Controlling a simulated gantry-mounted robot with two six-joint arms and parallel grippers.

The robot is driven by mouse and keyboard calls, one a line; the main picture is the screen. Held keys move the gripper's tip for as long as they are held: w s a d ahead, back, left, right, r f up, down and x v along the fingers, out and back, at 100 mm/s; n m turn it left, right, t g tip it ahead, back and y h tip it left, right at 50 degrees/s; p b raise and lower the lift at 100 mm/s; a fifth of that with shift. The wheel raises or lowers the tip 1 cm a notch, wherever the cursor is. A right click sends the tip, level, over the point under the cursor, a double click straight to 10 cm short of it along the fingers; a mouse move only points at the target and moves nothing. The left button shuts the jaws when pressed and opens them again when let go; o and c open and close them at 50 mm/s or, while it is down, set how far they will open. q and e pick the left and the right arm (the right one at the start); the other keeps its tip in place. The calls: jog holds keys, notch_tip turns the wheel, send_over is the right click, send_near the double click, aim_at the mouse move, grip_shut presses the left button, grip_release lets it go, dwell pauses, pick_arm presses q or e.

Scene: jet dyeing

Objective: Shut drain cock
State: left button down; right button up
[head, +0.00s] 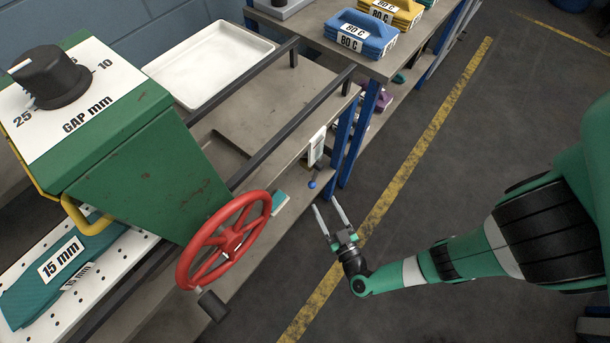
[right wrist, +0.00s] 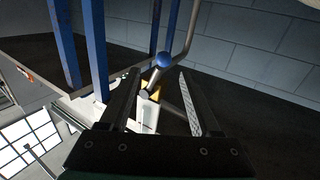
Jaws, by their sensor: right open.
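A drain cock with a small blue ball knob (head: 311,184) shows in the head view at the front edge of the bench, below a white plate. The blue knob (right wrist: 163,60) also shows in the right wrist view, on a grey lever between and beyond the fingertips. My right gripper (head: 330,209) is open and empty, just below and to the right of the knob in the head view. In the right wrist view its two fingers (right wrist: 158,82) point toward the knob, apart from it. My left gripper is not in view.
A red handwheel (head: 224,240) on the green gap machine (head: 150,170) stands left of my right gripper. A white tray (head: 208,65) and dark rails lie on the bench behind. Blue posts (head: 350,130) stand close beyond the knob.

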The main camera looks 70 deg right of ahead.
aim_at(315, 177)
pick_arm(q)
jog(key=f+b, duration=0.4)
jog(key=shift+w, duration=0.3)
pick_arm(e)
jog(key=x, duration=1.2)
jog(key=shift+w+a, duration=0.2)
jog(key=shift+w, duration=0.1)
grip_shut()
